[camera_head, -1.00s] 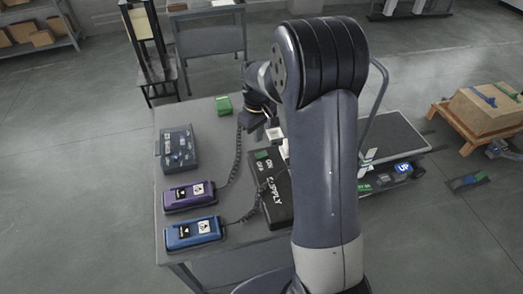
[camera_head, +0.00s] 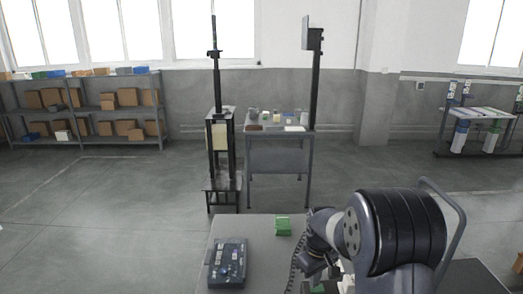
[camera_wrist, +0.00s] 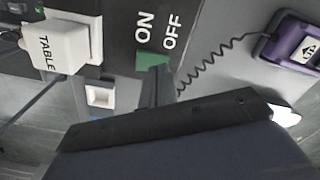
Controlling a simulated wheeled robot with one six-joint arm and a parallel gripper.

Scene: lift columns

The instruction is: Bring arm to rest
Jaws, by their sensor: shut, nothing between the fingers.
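My arm (camera_head: 400,235) reaches over the grey table from the right in the head view, bent at its thick dark joint. My gripper (camera_head: 318,270) is low at the bottom of that view, above the table and partly hidden by the frame edge. In the wrist view my gripper (camera_wrist: 156,85) shows as a dark narrow shape, shut and empty. Behind it lies the black supply box (camera_wrist: 190,12) marked ON and OFF, with a green switch (camera_wrist: 151,61). Whether the gripper touches the box cannot be told.
A white block labelled TABLE (camera_wrist: 62,48) and a purple handset (camera_wrist: 285,42) with a coiled cord are close by. A dark control box (camera_head: 229,263) and a green block (camera_head: 283,225) stand on the table (camera_head: 255,232). Open floor (camera_head: 110,200) lies left.

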